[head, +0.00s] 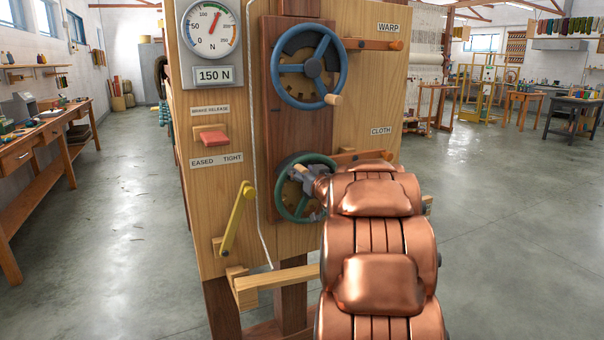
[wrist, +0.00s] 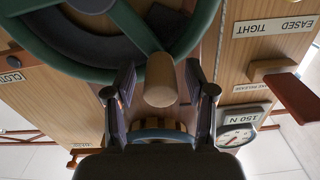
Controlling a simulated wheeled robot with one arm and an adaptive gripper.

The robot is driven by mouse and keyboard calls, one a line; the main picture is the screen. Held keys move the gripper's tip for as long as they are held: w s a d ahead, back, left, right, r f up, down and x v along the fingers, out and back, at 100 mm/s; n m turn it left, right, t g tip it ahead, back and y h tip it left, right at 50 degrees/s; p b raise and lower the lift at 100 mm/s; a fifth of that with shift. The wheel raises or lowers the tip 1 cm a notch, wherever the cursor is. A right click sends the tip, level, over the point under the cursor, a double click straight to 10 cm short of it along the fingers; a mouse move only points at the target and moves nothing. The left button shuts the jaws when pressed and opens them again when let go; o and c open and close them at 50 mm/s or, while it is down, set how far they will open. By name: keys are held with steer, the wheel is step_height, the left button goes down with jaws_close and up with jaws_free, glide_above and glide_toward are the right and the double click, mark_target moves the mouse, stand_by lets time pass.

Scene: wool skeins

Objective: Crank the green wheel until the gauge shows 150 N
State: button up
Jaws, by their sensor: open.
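The green wheel (head: 281,195) is on the lower part of the wooden panel, marked CLOTH, partly hidden by my arm. Its rim fills the top of the wrist view (wrist: 70,68). Its wooden crank handle (wrist: 161,82) points towards the wrist camera. My gripper (wrist: 160,88) is open, with one finger on each side of the handle and a gap showing on both sides. In the head view my gripper (head: 318,187) is at the wheel's right side. The gauge (head: 211,28) has its needle pointing up and slightly right; the plate below reads 150 N (head: 214,75).
A blue wheel (head: 345,75) marked WARP is above the green one. A red brake lever (head: 214,138) and a yellow lever (head: 237,217) are on the panel's left. A wooden bar (head: 280,279) juts out low down. Open floor lies on both sides.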

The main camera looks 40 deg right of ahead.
steer(key=shift+w, duration=0.2)
steer(key=shift+c, duration=0.2)
jaws_close()
stand_by(0.4)
